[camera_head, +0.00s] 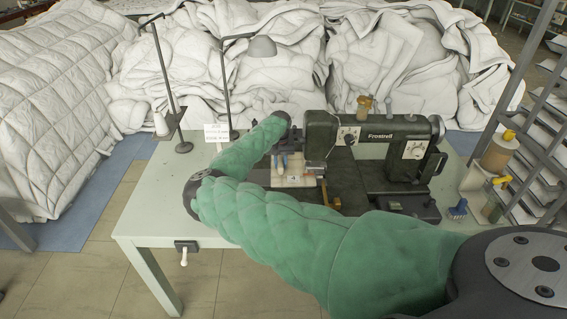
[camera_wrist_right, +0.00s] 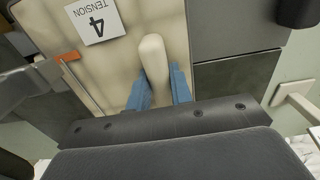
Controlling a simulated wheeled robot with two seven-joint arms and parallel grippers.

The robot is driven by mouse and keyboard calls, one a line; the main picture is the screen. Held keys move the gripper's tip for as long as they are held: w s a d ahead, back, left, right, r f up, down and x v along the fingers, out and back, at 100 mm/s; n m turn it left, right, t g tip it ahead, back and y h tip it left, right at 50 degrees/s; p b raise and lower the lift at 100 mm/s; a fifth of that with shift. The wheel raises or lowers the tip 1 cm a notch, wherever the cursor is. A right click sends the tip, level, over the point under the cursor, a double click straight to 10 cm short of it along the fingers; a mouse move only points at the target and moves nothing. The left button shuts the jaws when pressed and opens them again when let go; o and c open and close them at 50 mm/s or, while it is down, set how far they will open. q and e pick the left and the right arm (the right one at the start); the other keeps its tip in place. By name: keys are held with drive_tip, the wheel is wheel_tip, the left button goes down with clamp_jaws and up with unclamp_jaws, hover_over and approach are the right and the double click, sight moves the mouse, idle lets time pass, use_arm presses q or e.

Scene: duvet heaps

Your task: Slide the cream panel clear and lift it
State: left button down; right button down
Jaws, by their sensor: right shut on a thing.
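I cannot tell whether the panel is raised. My left gripper is not in view.
The sewing machine (camera_head: 375,150) stands close right of the panel. A thread stand (camera_head: 182,146) and a small sign (camera_head: 216,132) are at the table's back left. The pale table (camera_head: 150,215) is clear at front left. Spools and a blue brush (camera_head: 457,209) sit right.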

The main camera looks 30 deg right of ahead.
drive_tip(key=shift+w+a, duration=0.4)
drive_tip(key=shift+a, duration=0.3)
drive_tip(key=shift+w+a, duration=0.45)
drive_tip(key=shift+a, duration=0.2)
drive_tip(key=shift+w+a, duration=0.4)
drive_tip(key=shift+a, duration=0.3)
drive_tip(key=c, duration=1.2)
unclamp_jaws()
drive_tip(key=shift+o, duration=0.2)
